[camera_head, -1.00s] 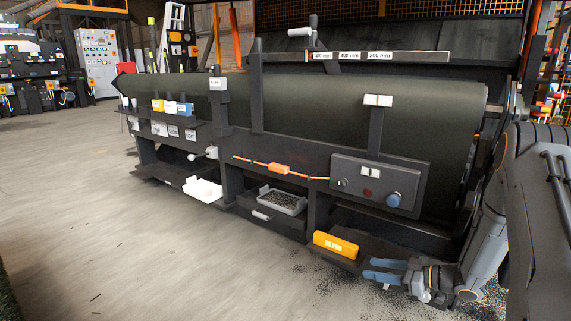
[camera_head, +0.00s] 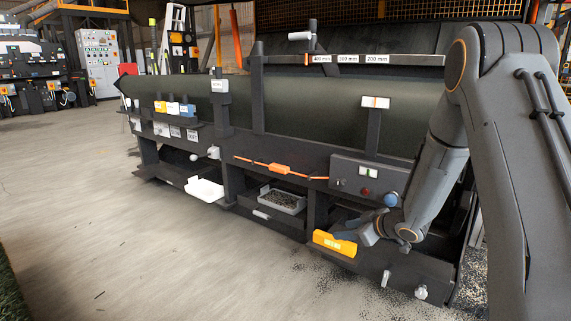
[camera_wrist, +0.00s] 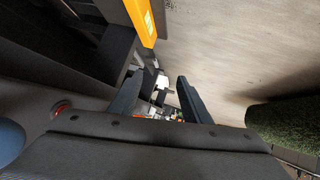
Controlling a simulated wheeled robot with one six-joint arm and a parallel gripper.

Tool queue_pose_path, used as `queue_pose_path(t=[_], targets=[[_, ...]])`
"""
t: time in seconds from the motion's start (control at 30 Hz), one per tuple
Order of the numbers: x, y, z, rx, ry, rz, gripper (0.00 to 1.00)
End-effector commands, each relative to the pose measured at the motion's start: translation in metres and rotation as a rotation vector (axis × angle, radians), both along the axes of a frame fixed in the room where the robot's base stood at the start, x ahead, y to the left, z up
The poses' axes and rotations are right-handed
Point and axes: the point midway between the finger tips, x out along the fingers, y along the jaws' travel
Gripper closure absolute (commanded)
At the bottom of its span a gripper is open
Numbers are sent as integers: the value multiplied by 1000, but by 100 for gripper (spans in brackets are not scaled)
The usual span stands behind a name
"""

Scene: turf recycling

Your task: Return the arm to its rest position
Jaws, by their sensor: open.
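My gripper (camera_head: 355,236) is in front of the lower right of the dark machine, at the right end of a yellow-orange box (camera_head: 334,243). In the head view it overlaps that end of the box; I cannot tell whether they touch. In the wrist view my gripper (camera_wrist: 158,92) has its two dark fingers spread with nothing held between them. The yellow-orange box also shows in the wrist view (camera_wrist: 142,18), above the fingers and outside them. My arm rises on the right with its elbow high and its forearm slanting down to the gripper.
The machine panel with a blue knob (camera_head: 390,200) and a red button (camera_head: 365,191) is close beside my forearm. A grey tray of dark granules (camera_head: 283,201) and a white tray (camera_head: 205,189) stand farther left. The floor (camera_head: 150,250) in front is clear.

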Motion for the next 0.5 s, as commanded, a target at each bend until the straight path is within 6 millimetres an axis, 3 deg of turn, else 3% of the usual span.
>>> queue_pose_path(t=[0.03, 0.17, 0.27, 0.37, 0.5], targets=[[0, 20, 23, -36, 5, -22, 56], [-15, 56, 63, -115, 50, -107, 56], [-40, 83, 90, -159, 100, -168, 56], [-75, 108, 113, -194, 164, -219, 56], [-142, 142, 138, -226, 276, -268, 56]])
